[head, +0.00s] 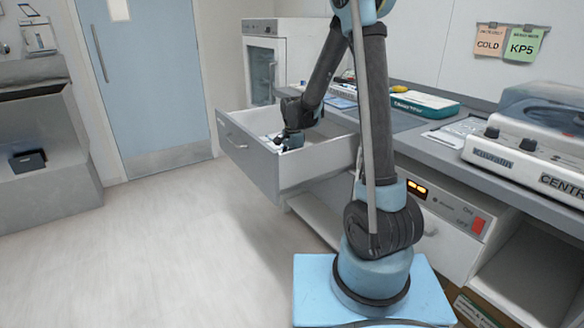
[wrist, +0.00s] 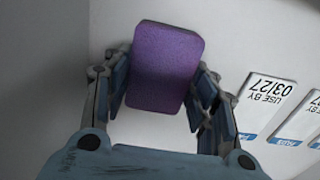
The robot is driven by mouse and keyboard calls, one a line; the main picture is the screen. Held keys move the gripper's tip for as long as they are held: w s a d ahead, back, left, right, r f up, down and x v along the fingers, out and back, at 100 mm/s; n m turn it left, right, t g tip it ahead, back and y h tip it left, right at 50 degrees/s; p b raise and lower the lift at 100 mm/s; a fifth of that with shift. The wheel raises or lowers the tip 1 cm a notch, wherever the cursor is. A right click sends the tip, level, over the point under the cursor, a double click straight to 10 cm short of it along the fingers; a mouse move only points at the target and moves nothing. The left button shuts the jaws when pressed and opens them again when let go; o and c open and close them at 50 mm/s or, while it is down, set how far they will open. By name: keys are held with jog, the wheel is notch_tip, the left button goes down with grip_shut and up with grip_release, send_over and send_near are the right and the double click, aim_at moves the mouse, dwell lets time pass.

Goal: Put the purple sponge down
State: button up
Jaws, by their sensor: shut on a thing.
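The purple sponge (wrist: 165,65) shows in the wrist view between the two fingers of my gripper (wrist: 160,95), tilted slightly. The fingers are shut on its two sides. In the head view my gripper (head: 290,140) is down inside the open drawer (head: 310,168). The sponge cannot be made out in the head view. Whether it touches the drawer floor I cannot tell.
White packets with "USE BY 03/27" print (wrist: 265,98) lie in the drawer, to the right of my gripper in the wrist view. The counter (head: 420,125) holds a teal-and-white box (head: 425,103) and a centrifuge (head: 530,140). The floor (head: 170,240) left of the drawer is clear.

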jog(key=o, duration=1.3)
notch_tip(320, 180, up, 12)
jog(key=shift+r, duration=0.1)
